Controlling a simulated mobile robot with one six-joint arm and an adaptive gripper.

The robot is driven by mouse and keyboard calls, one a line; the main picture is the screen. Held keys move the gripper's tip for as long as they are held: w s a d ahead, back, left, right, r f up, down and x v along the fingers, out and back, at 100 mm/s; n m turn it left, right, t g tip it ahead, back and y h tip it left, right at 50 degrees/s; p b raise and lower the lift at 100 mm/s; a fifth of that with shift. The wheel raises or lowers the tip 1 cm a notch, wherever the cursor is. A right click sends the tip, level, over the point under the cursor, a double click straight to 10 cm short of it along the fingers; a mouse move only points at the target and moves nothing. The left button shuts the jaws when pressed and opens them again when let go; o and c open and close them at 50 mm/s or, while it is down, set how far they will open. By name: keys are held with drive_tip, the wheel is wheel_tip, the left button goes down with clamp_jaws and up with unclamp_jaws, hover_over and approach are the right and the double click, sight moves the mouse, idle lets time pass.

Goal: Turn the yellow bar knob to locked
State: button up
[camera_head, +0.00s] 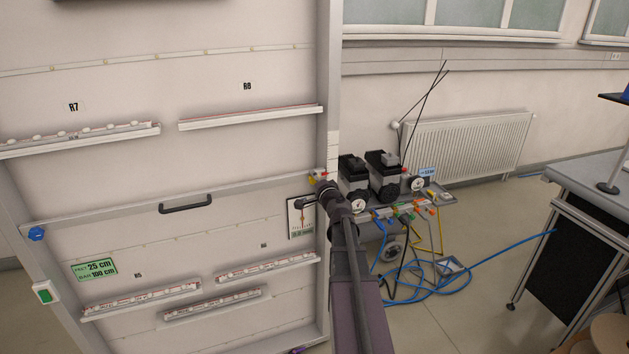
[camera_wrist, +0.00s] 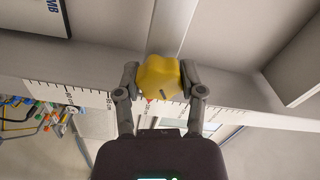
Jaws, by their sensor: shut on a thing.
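The yellow knob (camera_wrist: 161,74) sits on the frame rail between my two fingers in the wrist view. It looks rounded and lobed there, with a dark short mark on its lower edge. My gripper (camera_wrist: 163,80) is shut on it, one finger touching each side. In the head view only a small bit of the yellow knob (camera_head: 312,181) shows at the right post of the white panel, and my gripper (camera_head: 321,182) covers the rest. No locked marking is readable in either view.
A blue knob (camera_head: 36,234) sits on the panel's left edge. A gauge plate (camera_head: 301,217) hangs beside my arm. Pumps (camera_head: 383,172) and loose blue hoses (camera_head: 430,280) stand to the right.

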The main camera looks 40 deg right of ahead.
drive_tip(key=m, duration=0.6)
drive_tip(key=shift+w, duration=0.1)
idle(0.4)
drive_tip(key=o, duration=1.2)
drive_tip(key=shift+c, duration=0.2)
drive_tip(key=v, duration=1.2)
drive_tip(key=shift+f, duration=0.1)
